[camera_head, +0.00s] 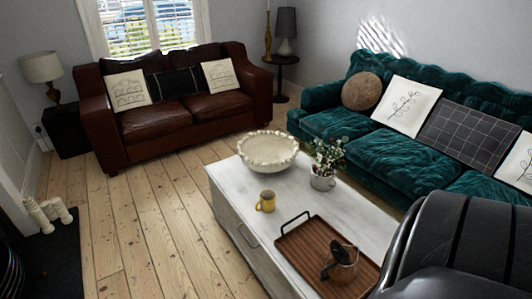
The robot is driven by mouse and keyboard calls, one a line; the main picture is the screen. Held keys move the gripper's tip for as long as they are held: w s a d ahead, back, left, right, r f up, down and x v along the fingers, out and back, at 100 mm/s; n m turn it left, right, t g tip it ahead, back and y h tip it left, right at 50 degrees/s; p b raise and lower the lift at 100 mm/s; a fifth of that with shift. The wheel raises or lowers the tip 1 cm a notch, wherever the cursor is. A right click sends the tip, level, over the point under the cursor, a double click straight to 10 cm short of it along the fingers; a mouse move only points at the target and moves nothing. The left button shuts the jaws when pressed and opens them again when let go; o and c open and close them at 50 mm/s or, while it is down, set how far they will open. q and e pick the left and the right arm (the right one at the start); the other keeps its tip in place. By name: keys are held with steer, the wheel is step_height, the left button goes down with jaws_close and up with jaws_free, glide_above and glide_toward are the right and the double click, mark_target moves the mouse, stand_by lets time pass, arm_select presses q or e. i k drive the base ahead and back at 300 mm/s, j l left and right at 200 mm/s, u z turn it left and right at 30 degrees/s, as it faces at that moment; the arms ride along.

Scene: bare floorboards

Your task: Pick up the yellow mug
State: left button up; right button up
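A small yellow mug (267,200) stands upright on the white coffee table (345,207), near the table's left long edge. Its handle side faces left toward that edge. It stands below a large cream bowl and above a wooden tray in the picture, apart from both. Neither of my grippers shows in the head view. A large dark part at the lower right looks like my own body or arm and covers the right end of the table and part of the green sofa.
The bowl (268,150), a potted plant (325,165) and the wooden tray (327,258) with a glass pot (341,262) share the table. A brown sofa (165,115) and green sofa (345,127) stand behind. Floorboards (165,225) left of the table are clear.

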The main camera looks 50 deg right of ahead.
mark_target(268, 207)
steer(key=i+z, duration=0.75)
steer(key=i+j+z, duration=0.2)
steer(key=z, duration=0.2)
steer(key=i+j+z, duration=0.25)
steer(key=z, duration=0.15)
steer(key=i+j, duration=0.05)
steer(key=i, duration=0.05)
